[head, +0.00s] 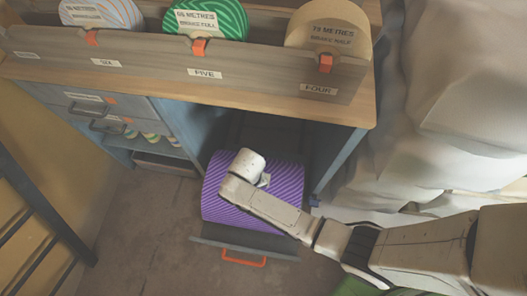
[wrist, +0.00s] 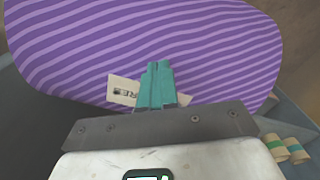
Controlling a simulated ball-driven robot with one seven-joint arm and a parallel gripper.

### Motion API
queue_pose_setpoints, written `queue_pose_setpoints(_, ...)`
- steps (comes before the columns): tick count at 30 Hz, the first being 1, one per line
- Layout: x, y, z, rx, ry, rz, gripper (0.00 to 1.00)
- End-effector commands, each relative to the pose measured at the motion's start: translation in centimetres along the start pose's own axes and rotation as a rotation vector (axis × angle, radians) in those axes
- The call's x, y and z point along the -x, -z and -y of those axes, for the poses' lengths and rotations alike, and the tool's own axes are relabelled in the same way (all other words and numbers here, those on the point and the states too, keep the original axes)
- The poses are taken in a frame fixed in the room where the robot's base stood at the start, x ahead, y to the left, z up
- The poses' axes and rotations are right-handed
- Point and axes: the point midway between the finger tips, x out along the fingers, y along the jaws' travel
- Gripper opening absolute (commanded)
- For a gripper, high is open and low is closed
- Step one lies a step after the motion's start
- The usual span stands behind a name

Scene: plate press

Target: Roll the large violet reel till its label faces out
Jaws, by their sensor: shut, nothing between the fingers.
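The large violet reel (head: 287,180) with pale diagonal stripes lies on its side in the low bay under the counter. It fills most of the wrist view (wrist: 150,42). A cream label (wrist: 122,90) with dark print shows on its surface, partly hidden behind my teal fingers. My gripper (wrist: 158,75) is shut and empty, its fingertips over the label against or just above the reel's surface; I cannot tell if they touch. In the head view my wrist hides the middle of the reel and the fingers.
A dark tray (head: 270,246) with an orange handle (head: 243,258) sits below the reel. The counter (head: 190,85) with reels in labelled slots overhangs above. Drawers (head: 95,108) stand left; pale draped sacks (head: 440,100) crowd the right. Floor at the left is clear.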

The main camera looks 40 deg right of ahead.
Motion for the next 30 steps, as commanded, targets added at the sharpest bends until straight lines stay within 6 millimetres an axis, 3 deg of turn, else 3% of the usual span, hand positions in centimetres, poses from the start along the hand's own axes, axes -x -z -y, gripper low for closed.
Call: queue_pose_setpoints(30, -1.2, -1.9, 0.9, 0.001, -0.001, 0.005, 0.00)
